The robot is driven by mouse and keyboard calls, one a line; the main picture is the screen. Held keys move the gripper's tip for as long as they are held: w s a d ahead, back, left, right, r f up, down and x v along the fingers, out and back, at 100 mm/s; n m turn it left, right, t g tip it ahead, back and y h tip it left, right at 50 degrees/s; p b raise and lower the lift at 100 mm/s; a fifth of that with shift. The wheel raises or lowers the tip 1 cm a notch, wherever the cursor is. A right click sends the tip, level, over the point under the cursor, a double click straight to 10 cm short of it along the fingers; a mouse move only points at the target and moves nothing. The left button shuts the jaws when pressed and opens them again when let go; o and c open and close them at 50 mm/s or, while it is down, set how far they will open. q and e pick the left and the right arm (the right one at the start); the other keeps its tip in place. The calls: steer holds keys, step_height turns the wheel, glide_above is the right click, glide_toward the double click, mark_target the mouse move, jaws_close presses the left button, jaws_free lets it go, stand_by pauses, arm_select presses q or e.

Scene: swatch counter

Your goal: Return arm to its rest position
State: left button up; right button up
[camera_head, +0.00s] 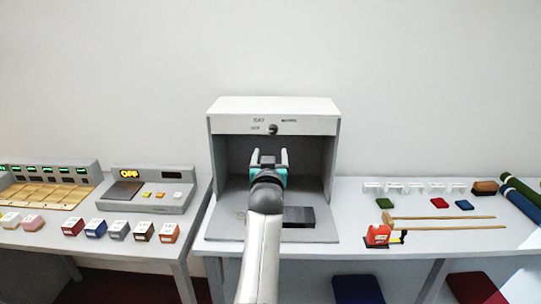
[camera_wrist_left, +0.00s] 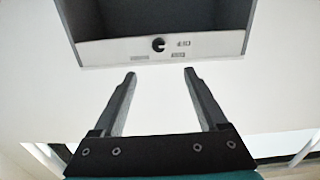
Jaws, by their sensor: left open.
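My left arm reaches forward from the bottom of the head view, and its gripper (camera_head: 270,156) is at the open front of a grey light booth (camera_head: 270,106). The two fingers are apart with nothing between them. In the left wrist view the open fingers (camera_wrist_left: 160,78) point toward the booth's front panel, with a round knob (camera_wrist_left: 158,44) beyond them. A dark grey block (camera_head: 299,217) stands on the booth floor, right of my arm. My arm hides part of the booth floor. My right gripper is not in view.
A left table holds several small coloured boxes (camera_head: 96,228) and a console (camera_head: 145,190) with a lit OFF display. The right table has thin wooden rods (camera_head: 445,218), a red tape measure (camera_head: 377,235) and rolled cloths (camera_head: 520,188). The space above the booth is clear.

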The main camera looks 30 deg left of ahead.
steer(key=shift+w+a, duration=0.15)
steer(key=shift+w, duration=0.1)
